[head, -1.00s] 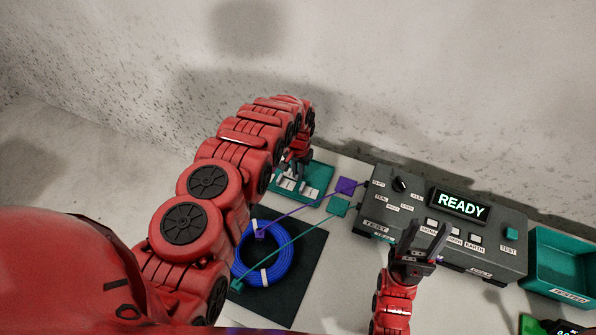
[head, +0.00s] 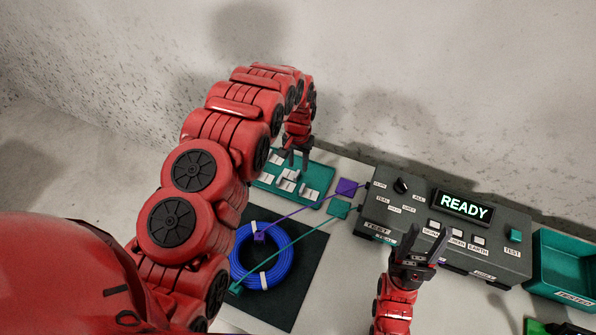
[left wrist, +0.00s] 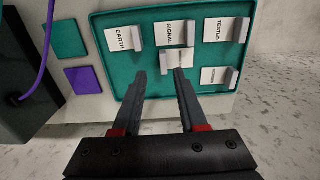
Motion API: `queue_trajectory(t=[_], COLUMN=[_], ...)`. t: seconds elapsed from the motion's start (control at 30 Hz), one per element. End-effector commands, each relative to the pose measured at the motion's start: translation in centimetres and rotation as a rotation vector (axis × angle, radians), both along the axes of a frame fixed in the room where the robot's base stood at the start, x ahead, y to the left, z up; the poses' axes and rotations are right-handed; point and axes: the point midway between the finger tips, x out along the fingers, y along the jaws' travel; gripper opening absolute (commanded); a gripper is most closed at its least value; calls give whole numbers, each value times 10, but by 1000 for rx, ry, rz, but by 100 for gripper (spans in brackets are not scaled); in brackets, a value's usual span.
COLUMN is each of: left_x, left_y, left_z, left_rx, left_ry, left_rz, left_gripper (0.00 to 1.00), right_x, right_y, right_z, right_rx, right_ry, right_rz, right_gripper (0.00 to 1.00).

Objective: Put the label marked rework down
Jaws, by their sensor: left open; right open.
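A green label tray (head: 316,170) stands against the wall and holds several white labels with grey tabs. In the left wrist view, labels reading EARTH (left wrist: 123,39), SIGNAL (left wrist: 172,34) and TESTED (left wrist: 219,30) lie in its back row. A label in the middle of the tray (left wrist: 174,57) lies just beyond my fingertips; its small print is partly hidden and I cannot read it surely. Another label (left wrist: 214,76) lies at the right. My left gripper (head: 298,157) is open and empty over the tray. My right gripper (head: 426,236) is open and empty in front of the tester.
The grey tester (head: 465,235) reads READY. Purple (head: 347,187) and green (head: 339,208) squares sit beside it, with leads running to a coiled blue cable (head: 281,268) on a dark mat (head: 308,262). A green bin (head: 565,265) marked TESTED stands at the right.

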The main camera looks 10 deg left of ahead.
Motion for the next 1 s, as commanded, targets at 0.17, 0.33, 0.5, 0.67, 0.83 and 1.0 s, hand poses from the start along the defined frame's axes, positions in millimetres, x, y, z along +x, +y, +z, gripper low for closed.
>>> queue_trajectory(t=[0.17, 0.33, 0.5, 0.67, 0.83, 1.0], left_x=[1, 0, 0, 0, 0, 0], left_y=[0, 0, 0, 0, 0, 0], left_z=[28, 58, 64, 63, 63, 63], left_rx=[0, 1, 1, 1, 1, 1], left_ry=[-3, 2, 2, 2, 2, 2], left_rz=[0, -1, -1, -1, -1, -1], left_gripper=[42, 42, 42, 42, 42, 42], right_x=[0, 0, 0, 0, 0, 0], right_y=[0, 0, 0, 0, 0, 0], right_z=[-13, 11, 16, 15, 15, 15], right_rx=[0, 0, 0, 0, 0, 0], right_ry=[0, -1, 0, 0, 0, 0], right_rz=[0, 0, 0, 0, 0, 0], right_gripper=[50, 50, 50, 50, 50, 50])
